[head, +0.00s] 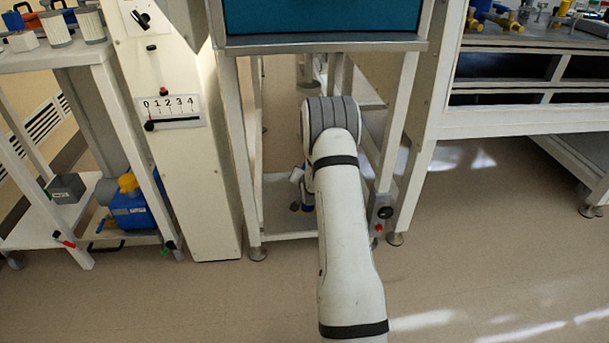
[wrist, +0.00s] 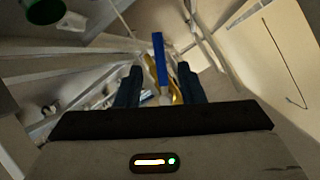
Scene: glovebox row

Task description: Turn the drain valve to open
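A long blue lever (wrist: 158,55) shows in the wrist view, with a brass-coloured body (wrist: 177,92) beside its lower part; this looks like the drain valve. My gripper (wrist: 160,72) has its two dark fingers apart, one on each side of the lever. A gap shows between the lever and each finger, so I see no grip on it. The lever's lower end and much of the valve body are hidden by the fingers and the gripper housing. In the head view my arm hides the valve and most of the gripper inside the glovebox stand (head: 233,150).
The stand's legs and lower shelf (head: 280,222) surround my arm closely. A panel with a black knob (head: 385,212) is on the right leg. Left are a scale marked 0 to 4 (head: 172,112) and a blue pump (head: 133,210). Open floor (head: 480,260) lies to the right.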

